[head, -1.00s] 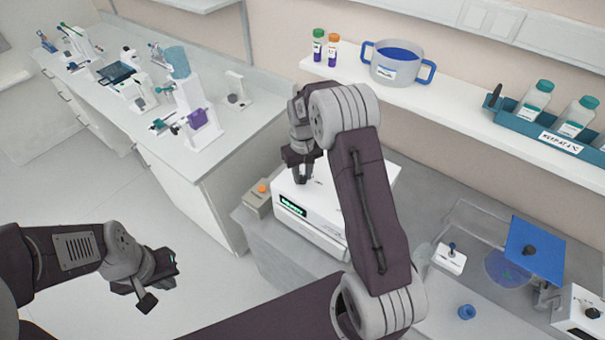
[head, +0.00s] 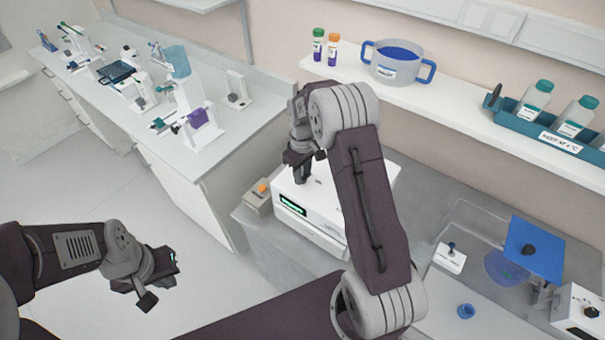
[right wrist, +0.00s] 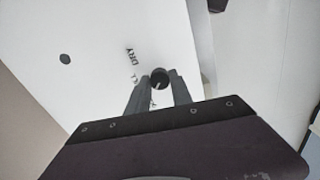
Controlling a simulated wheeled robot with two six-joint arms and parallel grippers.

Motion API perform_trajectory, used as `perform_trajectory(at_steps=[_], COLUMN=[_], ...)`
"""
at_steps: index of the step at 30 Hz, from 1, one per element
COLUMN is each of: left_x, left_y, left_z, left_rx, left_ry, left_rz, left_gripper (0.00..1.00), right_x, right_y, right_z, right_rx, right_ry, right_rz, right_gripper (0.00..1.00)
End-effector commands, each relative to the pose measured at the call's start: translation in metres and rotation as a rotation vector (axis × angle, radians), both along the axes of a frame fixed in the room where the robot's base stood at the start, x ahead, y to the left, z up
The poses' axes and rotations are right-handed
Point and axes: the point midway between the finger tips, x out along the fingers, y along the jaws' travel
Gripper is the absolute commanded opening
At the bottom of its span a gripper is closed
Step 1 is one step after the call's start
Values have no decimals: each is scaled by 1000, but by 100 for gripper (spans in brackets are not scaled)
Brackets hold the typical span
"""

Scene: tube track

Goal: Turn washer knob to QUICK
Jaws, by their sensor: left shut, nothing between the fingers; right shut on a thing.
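The washer (head: 318,207) is a white box with a green lit display (head: 292,205) on its front, standing on the grey bench. In the right wrist view its white top (right wrist: 105,50) carries a dark round knob (right wrist: 160,77) with a light pointer mark. Printed words sit around the knob; "DRY" is readable and the others are partly hidden. My right gripper (head: 302,180) points down on the washer's top, and in the right wrist view its fingers (right wrist: 158,92) are shut on the knob. My left gripper (head: 160,284) is shut and empty, over the floor at lower left.
A small beige box with an orange button (head: 262,189) stands left of the washer. A shelf behind holds bottles (head: 318,46), a blue-handled tub (head: 394,64) and a teal rack (head: 548,132). A blue plate (head: 534,247) on a device stands at right.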

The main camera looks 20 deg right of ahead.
Motion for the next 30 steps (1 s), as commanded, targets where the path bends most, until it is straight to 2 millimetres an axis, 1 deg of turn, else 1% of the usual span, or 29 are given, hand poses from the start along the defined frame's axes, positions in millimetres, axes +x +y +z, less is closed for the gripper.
perform_trajectory(at_steps=[6,7,8,9,17,20,23,27,30], left_x=[0,0,0,0,0,0,0,0,0], left_y=[0,0,0,0,0,0,0,0,0], left_z=[0,0,0,0,0,-3,-10,-19,-22], left_rx=[0,0,0,0,0,0,0,0,0], left_ry=[0,0,0,0,0,0,0,0,0], left_rz=[0,0,0,0,0,0,0,0,0], left_gripper=[0,0,0,0,0,0,0,0,0], right_x=[2,2,2,2,1,2,2,2,2], right_y=[0,0,0,0,0,0,0,0,0], right_z=[2,2,2,2,1,5,21,54,73], right_rx=[-1,-1,-2,-2,-1,-1,-2,-2,-2], right_ry=[-7,-7,-6,-6,-3,-5,-8,-10,-8], right_rz=[1,1,1,1,0,0,0,0,0], right_gripper=[0,29,38,48,48,48,48,48,48])
